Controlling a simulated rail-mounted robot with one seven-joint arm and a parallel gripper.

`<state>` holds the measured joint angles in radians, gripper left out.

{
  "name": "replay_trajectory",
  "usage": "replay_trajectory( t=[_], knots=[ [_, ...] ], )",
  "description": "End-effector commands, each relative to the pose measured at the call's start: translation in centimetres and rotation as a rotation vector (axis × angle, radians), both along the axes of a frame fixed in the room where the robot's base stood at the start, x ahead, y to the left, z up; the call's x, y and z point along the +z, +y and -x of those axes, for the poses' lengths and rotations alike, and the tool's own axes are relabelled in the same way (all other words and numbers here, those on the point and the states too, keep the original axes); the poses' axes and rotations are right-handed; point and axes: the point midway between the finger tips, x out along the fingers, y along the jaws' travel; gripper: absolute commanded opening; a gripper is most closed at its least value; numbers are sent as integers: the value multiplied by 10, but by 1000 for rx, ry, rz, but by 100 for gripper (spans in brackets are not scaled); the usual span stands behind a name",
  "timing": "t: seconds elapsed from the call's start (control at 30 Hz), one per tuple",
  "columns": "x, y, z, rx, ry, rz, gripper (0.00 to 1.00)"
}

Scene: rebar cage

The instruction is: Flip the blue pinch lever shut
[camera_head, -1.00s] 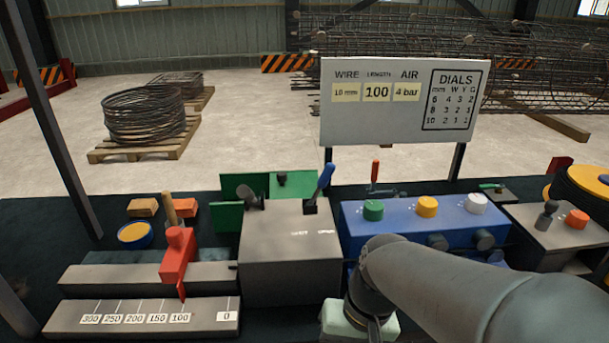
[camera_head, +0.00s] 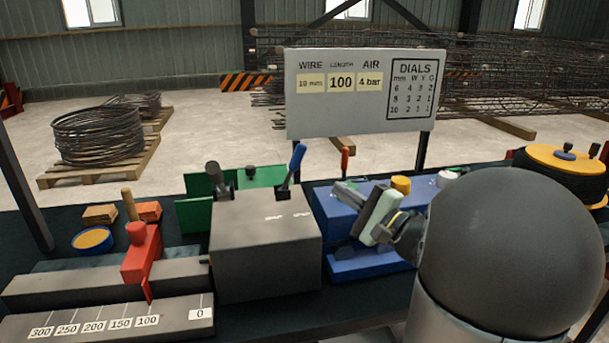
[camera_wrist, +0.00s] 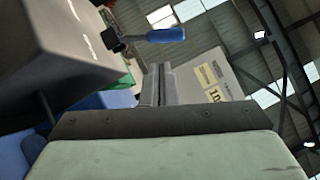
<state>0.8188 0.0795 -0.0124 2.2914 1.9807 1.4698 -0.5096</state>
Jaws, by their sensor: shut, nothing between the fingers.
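The blue pinch lever (camera_head: 297,162) stands on top of the grey box (camera_head: 262,240), near its right edge, tilted up and slightly to the right. It also shows in the wrist view (camera_wrist: 165,35), pointing right from its dark pivot. My gripper (camera_head: 345,187) is to the right of the lever in the head view, in front of the blue dial box. Its fingers (camera_wrist: 158,72) are shut and empty, apart from the lever. Labels on the box top beside the lever are too small to read surely.
The blue dial box (camera_head: 325,212) is partly hidden by my arm; its yellow dial (camera_head: 401,184) shows. A red stop (camera_head: 141,255) sits on the length rail at left. A dark-knobbed lever (camera_head: 215,175) stands at the grey box's left. The sign board (camera_head: 345,120) rises behind.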

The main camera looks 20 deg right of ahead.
Motion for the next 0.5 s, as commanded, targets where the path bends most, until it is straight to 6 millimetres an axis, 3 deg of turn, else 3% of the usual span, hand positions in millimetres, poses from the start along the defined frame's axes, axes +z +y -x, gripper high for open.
replay_trajectory(
  t=[0.13, 0.5],
  knots=[
    [0, -11, 0, -36, -22, -13, 0],
    [2, -9, -4, -33, -21, -13, 0]
  ],
)
